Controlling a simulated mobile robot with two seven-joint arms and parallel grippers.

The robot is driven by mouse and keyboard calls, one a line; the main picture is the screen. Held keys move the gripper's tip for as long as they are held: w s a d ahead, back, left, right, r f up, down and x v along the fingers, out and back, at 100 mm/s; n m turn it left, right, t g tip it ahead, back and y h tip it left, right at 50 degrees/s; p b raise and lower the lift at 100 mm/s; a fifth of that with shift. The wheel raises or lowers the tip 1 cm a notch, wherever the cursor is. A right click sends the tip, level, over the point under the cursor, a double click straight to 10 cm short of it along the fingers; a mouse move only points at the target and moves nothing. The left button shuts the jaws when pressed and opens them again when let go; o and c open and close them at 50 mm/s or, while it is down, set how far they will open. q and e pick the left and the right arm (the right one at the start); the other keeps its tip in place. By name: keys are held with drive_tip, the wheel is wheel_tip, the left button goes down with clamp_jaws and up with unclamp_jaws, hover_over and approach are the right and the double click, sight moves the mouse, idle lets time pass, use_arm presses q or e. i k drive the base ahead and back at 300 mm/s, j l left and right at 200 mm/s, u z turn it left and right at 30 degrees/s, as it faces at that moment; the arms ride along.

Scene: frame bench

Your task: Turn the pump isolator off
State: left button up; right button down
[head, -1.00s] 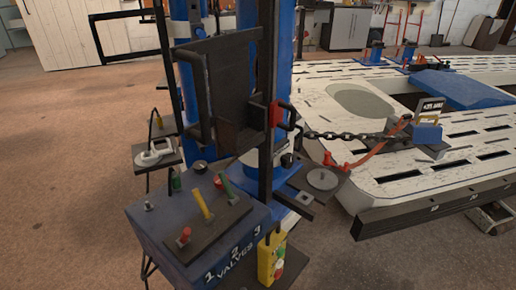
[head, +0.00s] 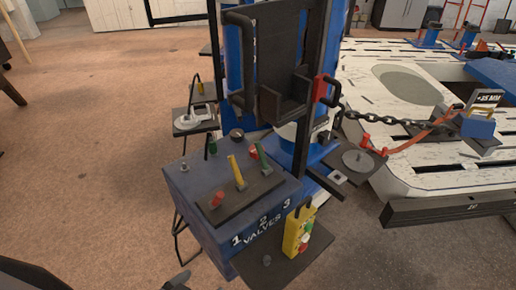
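A blue valve box (head: 208,232) marked "1 2 3 VALVES" stands in the middle. Its dark top plate carries a short red lever (head: 217,199), a yellow lever (head: 237,170) and a green lever (head: 262,157). A round dark knob (head: 237,134) is behind the box. A yellow control box (head: 296,231) with green and red buttons stands on a small dark shelf in front. No label names the pump isolator, so I cannot tell which part it is. Dark parts at the lower left edge, including a small tip (head: 178,281), seem to be my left gripper, mostly cut off. My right gripper is not in view.
A blue post with a dark upright carriage (head: 280,60) rises behind the box. A chain (head: 390,119) runs right to a clamp over the white slotted bench (head: 410,95). A small shelf (head: 195,120) holds a white clamp-like item.

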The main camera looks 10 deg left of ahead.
sight(253, 153)
drive_tip(key=k+j+z, duration=0.15)
drive_tip(key=j+z, duration=0.2)
drive_tip(key=k+j+z, duration=0.25)
drive_tip(key=j+z, duration=0.15)
drive_tip(key=k+j+z, duration=0.35)
drive_tip(key=i+j, duration=0.1)
